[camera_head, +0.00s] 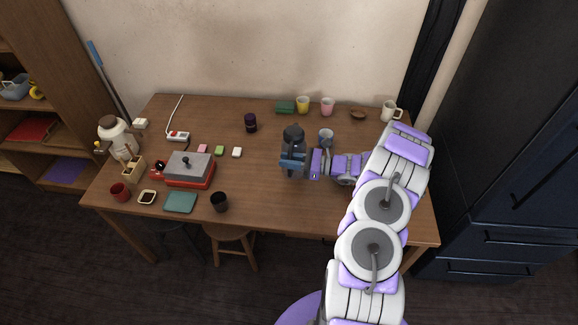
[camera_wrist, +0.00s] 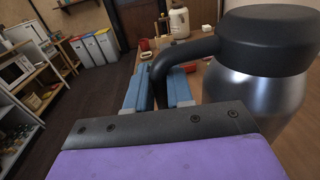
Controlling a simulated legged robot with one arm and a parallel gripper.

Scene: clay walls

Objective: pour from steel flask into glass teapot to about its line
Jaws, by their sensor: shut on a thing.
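The steel flask (camera_head: 293,138), with a dark lid, is upright at the middle right of the table in the head view. In the wrist view its silver body (camera_wrist: 250,95), black lid and black handle fill the right side. My gripper (camera_head: 292,162) is shut on the handle, with its blue fingers (camera_wrist: 158,90) on either side of it. I cannot tell whether the flask's base touches the table. A small pale bluish vessel (camera_head: 326,136) stands just right of the flask; I cannot tell whether it is the glass teapot. No fill line is visible.
A red-and-grey machine (camera_head: 188,169) is farther left.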

